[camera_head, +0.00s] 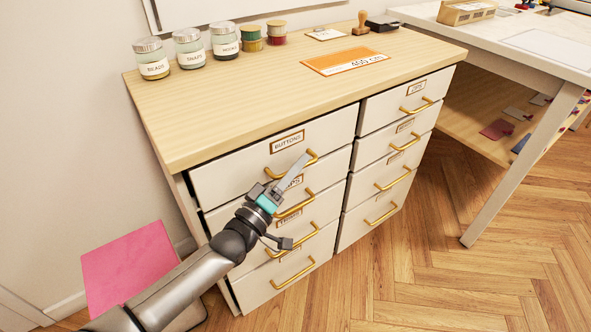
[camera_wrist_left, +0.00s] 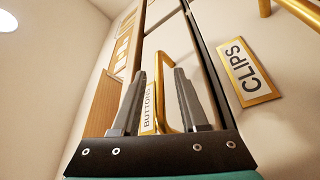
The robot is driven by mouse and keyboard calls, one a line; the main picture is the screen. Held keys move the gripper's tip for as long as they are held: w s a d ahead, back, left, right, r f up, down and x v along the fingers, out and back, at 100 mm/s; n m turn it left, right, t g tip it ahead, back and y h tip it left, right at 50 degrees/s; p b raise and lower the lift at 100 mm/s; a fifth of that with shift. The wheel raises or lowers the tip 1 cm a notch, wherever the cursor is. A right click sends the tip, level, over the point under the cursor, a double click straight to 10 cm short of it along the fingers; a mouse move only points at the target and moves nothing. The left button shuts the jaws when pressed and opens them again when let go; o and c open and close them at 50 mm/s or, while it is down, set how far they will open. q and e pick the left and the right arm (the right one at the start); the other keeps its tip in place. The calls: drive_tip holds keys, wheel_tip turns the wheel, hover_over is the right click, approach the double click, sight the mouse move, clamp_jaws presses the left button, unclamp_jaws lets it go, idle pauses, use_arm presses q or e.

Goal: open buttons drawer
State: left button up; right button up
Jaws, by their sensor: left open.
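The buttons drawer (camera_head: 235,168) is the top left drawer of the white cabinet, with a BUTTONS label (camera_head: 287,142) and a brass bar handle (camera_head: 312,157). Its front sits close to the cabinet, with a dark gap along its top edge; I cannot tell whether it is slightly out. My left gripper (camera_head: 298,168) is at this handle, with its fingers apart. Contact is unclear. My right gripper is out of view.
The CLIPS drawer (camera_wrist_left: 285,110) lies directly below, its handle (camera_head: 296,204) near my left wrist. Jars (camera_head: 188,48), spools (camera_head: 276,33) and an orange card (camera_head: 345,61) are on the cabinet top. A pink panel (camera_head: 128,262) stands at left. Floor (camera_head: 430,290) in front is clear.

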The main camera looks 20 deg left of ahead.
use_arm(q)
clamp_jaws()
idle(0.3)
idle(1.1)
